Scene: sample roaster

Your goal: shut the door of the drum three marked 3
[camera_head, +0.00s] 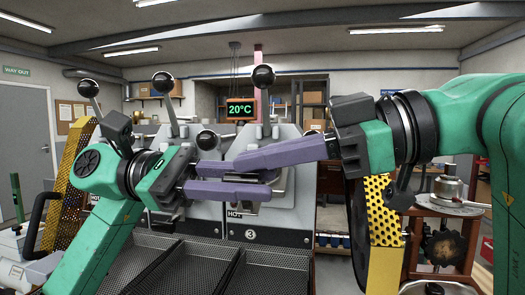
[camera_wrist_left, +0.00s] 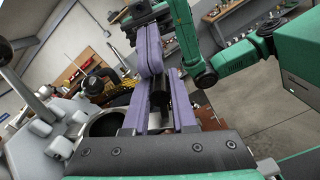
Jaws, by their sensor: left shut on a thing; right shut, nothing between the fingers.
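Drum three carries the mark 3 (camera_head: 250,234) low on its pale front in the head view. The purple fingers of both grippers cover much of this front. In the left wrist view a round dark opening with a pale rim (camera_wrist_left: 104,123) shows left of my fingers. My left gripper (camera_head: 272,183) reaches across the front of drum three and is shut on a black handle-like piece (camera_wrist_left: 160,101), seen between its fingers in the wrist view. How far the door stands open I cannot tell. My right gripper (camera_head: 240,164) is shut and empty, just above the left fingers.
Black perforated trays (camera_head: 205,268) lie below the drum fronts. Levers with black ball knobs (camera_head: 263,77) rise above the drums. A yellow perforated guard (camera_head: 383,210) stands at right, beside a metal device on a round table (camera_head: 447,190). A 20°C display (camera_head: 241,111) hangs behind.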

